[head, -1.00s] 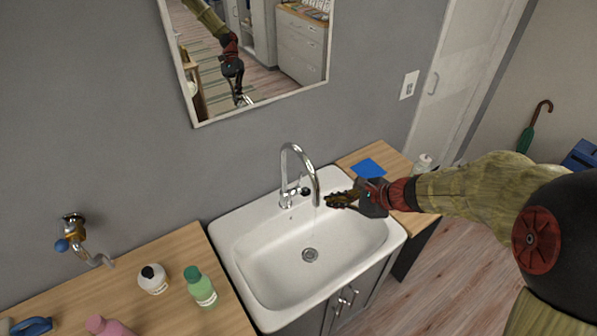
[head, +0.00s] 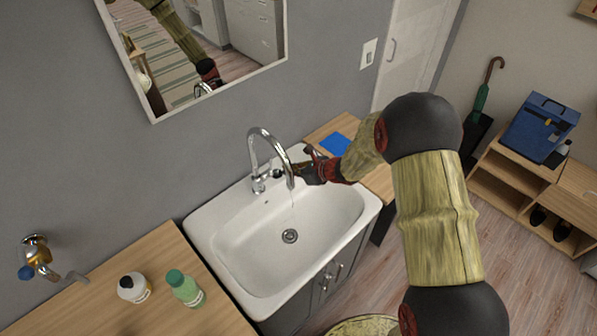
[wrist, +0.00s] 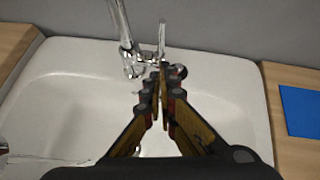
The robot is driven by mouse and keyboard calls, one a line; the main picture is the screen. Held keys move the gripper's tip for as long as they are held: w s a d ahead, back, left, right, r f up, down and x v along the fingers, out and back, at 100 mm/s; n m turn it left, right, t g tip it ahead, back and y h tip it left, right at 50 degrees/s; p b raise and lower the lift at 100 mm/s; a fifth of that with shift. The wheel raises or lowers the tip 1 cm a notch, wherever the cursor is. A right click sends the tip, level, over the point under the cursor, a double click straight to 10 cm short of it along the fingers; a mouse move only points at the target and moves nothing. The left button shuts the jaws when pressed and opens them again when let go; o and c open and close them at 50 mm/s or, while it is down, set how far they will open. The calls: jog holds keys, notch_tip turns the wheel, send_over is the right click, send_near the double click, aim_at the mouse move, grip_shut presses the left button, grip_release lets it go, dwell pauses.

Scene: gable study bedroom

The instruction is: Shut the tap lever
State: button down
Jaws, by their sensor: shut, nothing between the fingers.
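The chrome sink tap (head: 256,150) stands at the back of the white sink (head: 225,245), with a tall curved spout. A thin stream of water (head: 293,203) falls from the spout in the head view. In the wrist view, the slim tap lever (wrist: 162,36) stands upright to the right of the tap body (wrist: 129,55), with a round knob close by. My gripper (head: 297,172) is shut and empty, just right of the spout in the head view. In the wrist view its fingertips (wrist: 160,73) are just in front of the lever base; I cannot tell whether they touch it.
Wooden counters flank the sink. The left counter (head: 120,270) holds a white bottle (head: 133,288) and a green bottle (head: 184,289). A second tap (head: 36,258) with a blue knob is on the wall. A blue sheet (head: 335,143) lies on the right counter. The basin is clear.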

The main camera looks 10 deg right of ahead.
aim_at(270, 166)
jog(key=shift+w+a+r, duration=0.15)
jog(key=shift+w+a, duration=0.6)
jog(key=shift+w+a+r, duration=0.15)
jog(key=shift+w+a, duration=0.55)
jog(key=shift+w+a+r+b, duration=0.45)
jog(key=shift+w+a+r, duration=0.15)
jog(key=shift+w, duration=0.25)
jog(key=shift+f, duration=0.1)
